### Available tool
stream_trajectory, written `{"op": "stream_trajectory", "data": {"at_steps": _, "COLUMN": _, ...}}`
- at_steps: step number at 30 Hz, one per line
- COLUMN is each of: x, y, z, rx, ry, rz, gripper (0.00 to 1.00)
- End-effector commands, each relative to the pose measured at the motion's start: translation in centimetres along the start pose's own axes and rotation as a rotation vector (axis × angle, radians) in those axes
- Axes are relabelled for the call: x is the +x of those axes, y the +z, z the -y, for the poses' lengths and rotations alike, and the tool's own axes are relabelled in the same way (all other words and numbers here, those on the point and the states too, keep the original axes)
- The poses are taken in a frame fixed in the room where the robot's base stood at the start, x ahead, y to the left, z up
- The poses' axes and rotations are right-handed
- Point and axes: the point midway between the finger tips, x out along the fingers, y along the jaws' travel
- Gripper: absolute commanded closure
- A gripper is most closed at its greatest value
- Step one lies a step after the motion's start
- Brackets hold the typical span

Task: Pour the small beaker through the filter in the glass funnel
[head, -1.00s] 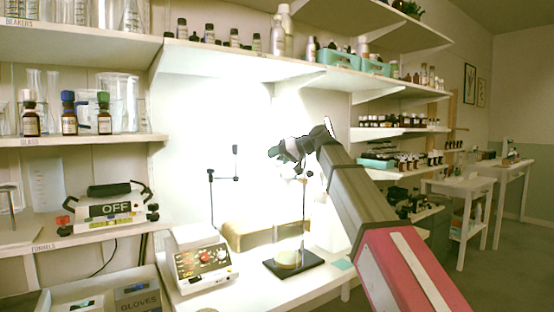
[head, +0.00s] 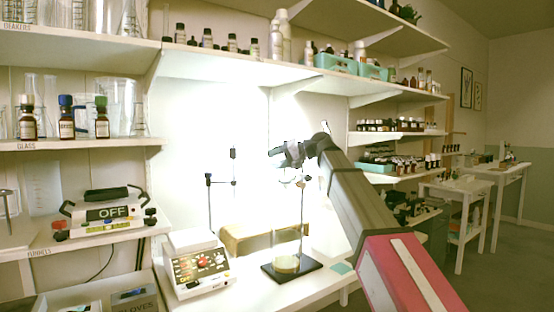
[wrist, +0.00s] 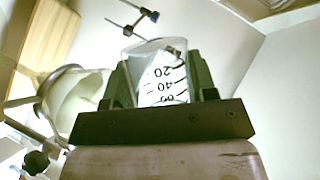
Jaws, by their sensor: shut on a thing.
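My gripper (wrist: 160,85) is shut on the small beaker (wrist: 163,72), clear glass with dark graduation marks whose numbers read upside down in the wrist view. Whether it holds liquid is unclear. The glass funnel (wrist: 70,98), with a pale filter inside, is just left of the beaker in that view, apart from it. In the head view my gripper (head: 284,155) is high above the bench at the ring stand; the beaker is not clear there. Below stands a clear glass vessel with a yellowish bottom (head: 286,263) on the dark stand base (head: 308,267).
A hotplate-like device (head: 200,265) with red knobs stands left of the stand. Another thin stand (head: 210,205) rises behind it. A tan block (head: 240,238) lies at the back. Shelves with bottles are above.

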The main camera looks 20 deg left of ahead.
Motion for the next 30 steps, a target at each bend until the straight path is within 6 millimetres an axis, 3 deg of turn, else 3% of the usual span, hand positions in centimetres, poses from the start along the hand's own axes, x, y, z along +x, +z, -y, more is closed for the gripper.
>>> {"op": "stream_trajectory", "data": {"at_steps": 17, "x": -0.5, "y": -0.9, "z": 1.2, "rx": 0.276, "ry": -0.115, "rz": 0.040, "gripper": 0.72}}
{"op": "stream_trajectory", "data": {"at_steps": 30, "x": -0.6, "y": -1.2, "z": 0.5, "rx": 0.328, "ry": -0.137, "rz": 0.047, "gripper": 0.72}}
